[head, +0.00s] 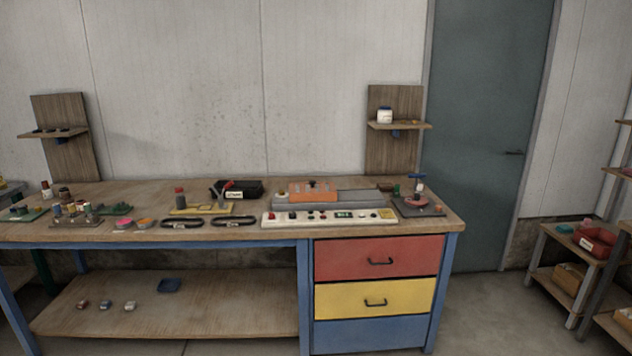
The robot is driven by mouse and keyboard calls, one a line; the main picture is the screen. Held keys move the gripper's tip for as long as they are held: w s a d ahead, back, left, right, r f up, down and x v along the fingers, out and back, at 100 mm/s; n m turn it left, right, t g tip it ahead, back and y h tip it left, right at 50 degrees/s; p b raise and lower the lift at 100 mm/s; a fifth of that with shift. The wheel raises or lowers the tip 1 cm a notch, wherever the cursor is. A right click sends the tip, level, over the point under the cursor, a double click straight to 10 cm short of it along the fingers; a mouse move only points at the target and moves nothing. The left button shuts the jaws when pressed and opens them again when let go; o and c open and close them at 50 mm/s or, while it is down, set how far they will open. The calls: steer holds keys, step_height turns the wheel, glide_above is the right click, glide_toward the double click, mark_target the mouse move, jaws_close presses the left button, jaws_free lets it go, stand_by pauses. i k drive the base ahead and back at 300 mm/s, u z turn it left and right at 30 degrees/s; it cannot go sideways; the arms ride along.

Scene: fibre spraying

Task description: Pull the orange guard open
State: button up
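The orange guard (313,192) is a small orange block-like cover on the grey machine (358,198), toward the back right of the workbench. It sits at the left part of the machine, with small dark details on its top. From this distance I cannot tell whether it is open or shut. My gripper does not show in the head view.
A white control panel (329,217) with several buttons lies in front of the machine. A black box (236,188) stands left of it, and a red-handled drawer front (378,257) is below. Many small parts crowd the bench's left side (20,232). Floor is free at right (480,310).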

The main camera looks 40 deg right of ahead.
mark_target(313, 186)
steer(key=z, duration=0.05)
steer(key=i, duration=0.9)
steer(key=u, duration=0.05)
